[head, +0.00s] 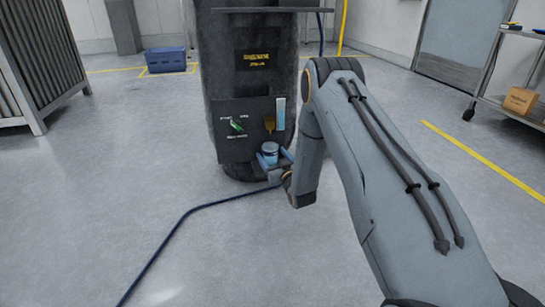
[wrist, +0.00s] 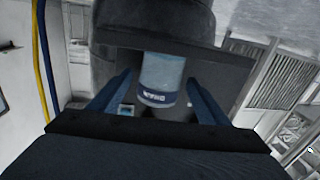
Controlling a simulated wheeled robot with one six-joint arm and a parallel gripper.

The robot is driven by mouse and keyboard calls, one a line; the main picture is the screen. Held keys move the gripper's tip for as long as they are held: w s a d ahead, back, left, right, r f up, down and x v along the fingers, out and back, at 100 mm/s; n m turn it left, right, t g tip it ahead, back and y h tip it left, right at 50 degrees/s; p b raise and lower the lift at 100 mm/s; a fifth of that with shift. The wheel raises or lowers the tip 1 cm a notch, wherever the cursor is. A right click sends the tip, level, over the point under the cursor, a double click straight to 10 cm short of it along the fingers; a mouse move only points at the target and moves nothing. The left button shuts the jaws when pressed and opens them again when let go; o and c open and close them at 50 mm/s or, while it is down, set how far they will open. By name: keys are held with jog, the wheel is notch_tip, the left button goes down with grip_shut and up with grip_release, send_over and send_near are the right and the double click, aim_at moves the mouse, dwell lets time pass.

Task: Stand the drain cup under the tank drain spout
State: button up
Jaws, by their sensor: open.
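The drain cup (head: 270,149) is a small pale blue cup with a dark blue band, low at the front of the dark tank (head: 248,82). A brass-coloured fitting (head: 269,124), seemingly the drain spout, shows on the tank panel just above the cup in the head view. My gripper (head: 274,159) is open around the cup. In the wrist view the cup (wrist: 163,78) stands between the two blue fingers of my gripper (wrist: 160,85), with a gap visible beside the left finger. What the cup rests on is hidden.
A green lever (head: 236,126) and a pale gauge strip (head: 280,113) are on the tank panel. A dark blue hose (head: 190,212) runs over the floor. A blue crate (head: 166,60) stands behind left, a shelf cart (head: 508,100) at right. The front floor is otherwise clear.

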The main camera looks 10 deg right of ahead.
jog(key=shift+r, duration=0.25)
jog(key=s+d+p, duration=0.2)
jog(key=s+p, duration=0.4)
jog(key=s, duration=0.6)
jog(key=w+a+r+n+g, duration=0.2)
jog(key=a+r+g, duration=0.2)
jog(key=a+r, duration=0.7)
jog(key=s+a+r+g, duration=0.4)
jog(key=s+a+r, duration=0.1)
jog(key=s+a, duration=0.5)
jog(key=s+a+r+n+g, duration=0.1)
jog(key=s+a+r+g, duration=0.15)
jog(key=s, duration=0.45)
jog(key=s+a+r+g, duration=0.1)
jog(key=s+a+r, duration=0.15)
jog(key=s, duration=0.45)
jog(key=s+a+r+n+g, duration=0.1)
jog(key=s+r+g, duration=0.15)
jog(key=s, duration=0.45)
jog(key=s+d+r+g+h, duration=0.1)
jog(key=s+r+g, duration=0.1)
jog(key=s, duration=0.8)
jog(key=s+d+r+n+g, duration=0.1)
jog(key=s+d+r, duration=0.1)
jog(key=s, duration=0.8)
jog(key=shift+s+d+r+g+h, duration=0.15)
jog(key=shift+s+r+g+h, duration=0.15)
jog(key=shift+s+g+h, duration=0.1)
jog(key=shift+r+p, duration=0.15)
jog(key=shift+p, duration=0.15)
